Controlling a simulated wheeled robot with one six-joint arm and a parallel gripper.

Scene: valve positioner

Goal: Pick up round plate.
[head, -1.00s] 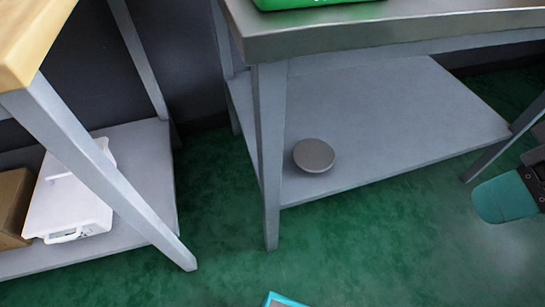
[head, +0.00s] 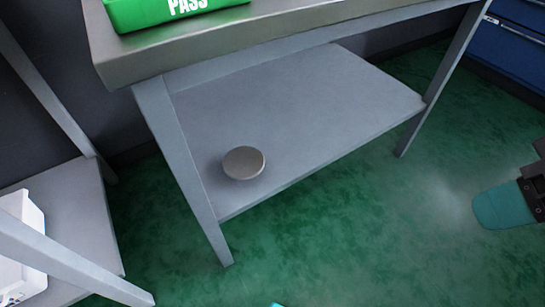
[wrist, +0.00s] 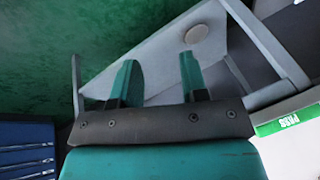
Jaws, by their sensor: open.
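The round plate (head: 244,163) is a grey-brown disc. It lies flat on the lower shelf (head: 310,110) of a grey metal table, near the shelf's left front corner. In the wrist view the round plate (wrist: 196,31) shows beyond my fingers, near the far end of the shelf. My gripper (wrist: 158,75) has two teal fingers spread apart with nothing between them. In the head view only part of my gripper (head: 500,205) shows at the right edge, over the floor and well away from the plate.
The table's top (head: 300,35) overhangs the shelf, and a green PASS bin (head: 175,12) stands on it. A table leg (head: 180,170) rises just left of the plate. Another shelf with a white container (head: 22,240) is at the left. Green floor in front is clear.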

